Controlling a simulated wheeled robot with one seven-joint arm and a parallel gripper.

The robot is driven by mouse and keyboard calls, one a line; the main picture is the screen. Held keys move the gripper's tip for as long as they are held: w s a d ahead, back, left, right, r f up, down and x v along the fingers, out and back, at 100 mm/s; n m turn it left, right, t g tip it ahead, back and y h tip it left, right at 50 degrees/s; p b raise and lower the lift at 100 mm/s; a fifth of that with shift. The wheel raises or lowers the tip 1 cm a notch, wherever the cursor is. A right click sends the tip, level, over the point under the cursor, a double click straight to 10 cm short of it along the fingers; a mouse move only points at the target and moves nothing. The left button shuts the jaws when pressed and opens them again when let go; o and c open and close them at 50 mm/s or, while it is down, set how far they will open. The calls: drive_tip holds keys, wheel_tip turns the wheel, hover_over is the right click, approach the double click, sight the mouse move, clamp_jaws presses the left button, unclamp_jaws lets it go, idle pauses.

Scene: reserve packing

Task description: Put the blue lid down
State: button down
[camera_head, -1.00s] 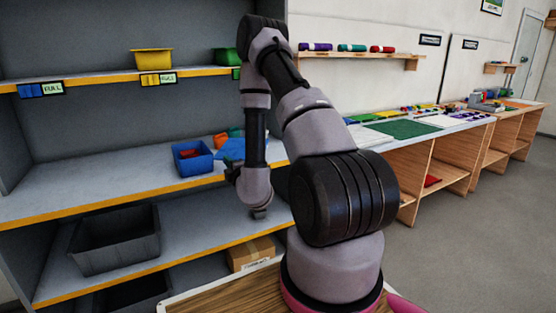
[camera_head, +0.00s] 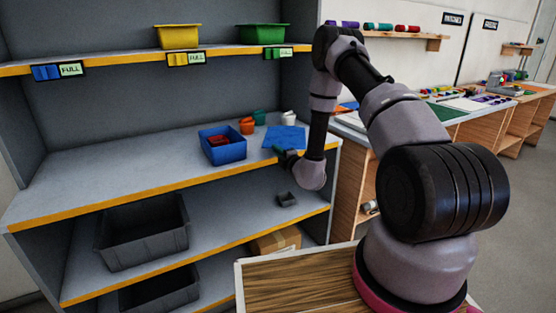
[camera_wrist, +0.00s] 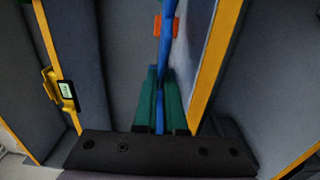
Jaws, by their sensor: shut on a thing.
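The blue lid (camera_head: 284,137) is a thin flat sheet at the right end of the middle shelf (camera_head: 95,178). My gripper (camera_head: 285,157) is at its near edge, partly hidden by my wrist. In the wrist view the lid shows edge-on as a narrow blue strip (camera_wrist: 166,45) between the green fingers of my gripper (camera_wrist: 160,98), which are shut on it. I cannot tell whether the lid touches the shelf. A blue box (camera_head: 224,154) with red things inside stands left of the lid, apart from it.
Orange (camera_head: 247,126) and green (camera_head: 259,117) cups and a white item (camera_head: 289,118) stand behind the lid. The shelf left of the blue box is clear. A grey crate (camera_head: 143,240) and small grey container (camera_head: 287,199) are below; yellow (camera_head: 179,37) and green (camera_head: 262,35) bins are above.

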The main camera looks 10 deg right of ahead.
drive_tip(key=shift+a+f, duration=0.1)
drive_tip(key=shift+f, duration=2.1)
drive_tip(key=c, duration=1)
unclamp_jaws()
